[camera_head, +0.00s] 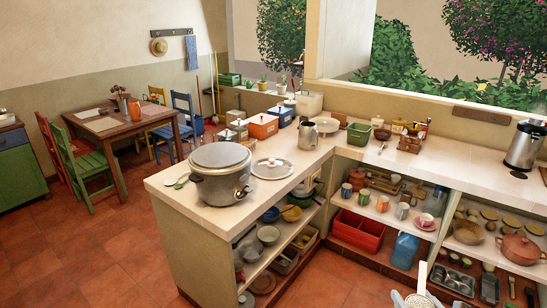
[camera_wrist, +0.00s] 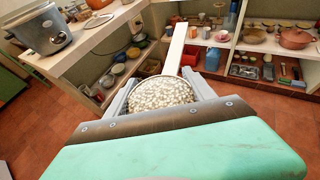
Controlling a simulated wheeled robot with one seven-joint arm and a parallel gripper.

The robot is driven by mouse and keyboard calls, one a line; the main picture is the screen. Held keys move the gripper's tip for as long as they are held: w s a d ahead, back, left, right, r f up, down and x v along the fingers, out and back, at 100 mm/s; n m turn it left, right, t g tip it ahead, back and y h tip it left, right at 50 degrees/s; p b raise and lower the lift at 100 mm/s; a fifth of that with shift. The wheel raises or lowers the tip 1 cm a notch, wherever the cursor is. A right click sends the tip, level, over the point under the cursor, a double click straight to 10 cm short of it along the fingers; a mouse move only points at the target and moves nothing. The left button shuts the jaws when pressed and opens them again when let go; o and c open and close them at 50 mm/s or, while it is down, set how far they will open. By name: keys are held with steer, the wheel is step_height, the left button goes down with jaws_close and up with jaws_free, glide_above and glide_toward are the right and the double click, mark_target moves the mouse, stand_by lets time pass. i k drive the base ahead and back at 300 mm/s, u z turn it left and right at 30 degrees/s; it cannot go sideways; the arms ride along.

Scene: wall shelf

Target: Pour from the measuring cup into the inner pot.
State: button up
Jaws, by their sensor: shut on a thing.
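The measuring cup (camera_wrist: 162,94) is round, full of pale grains, with a long white handle pointing away from me. My gripper (camera_wrist: 158,80) is shut on the cup, one finger on each side. In the head view the cup (camera_head: 422,298) and my gripper show only at the bottom edge, over the floor in front of the shelves. The inner pot (camera_head: 220,155) appears as a grey round top in the large grey cooker (camera_head: 222,188) on the counter's near-left end; its inside cannot be made out. The cooker (camera_wrist: 45,40) also shows at the wrist view's upper left.
A metal pitcher (camera_head: 308,135) stands farther back. The counter edge and filled shelves lie between my gripper and the cooker.

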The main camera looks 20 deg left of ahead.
mark_target(218, 155)
steer(key=u, duration=2.2)
steer(key=i, duration=0.85)
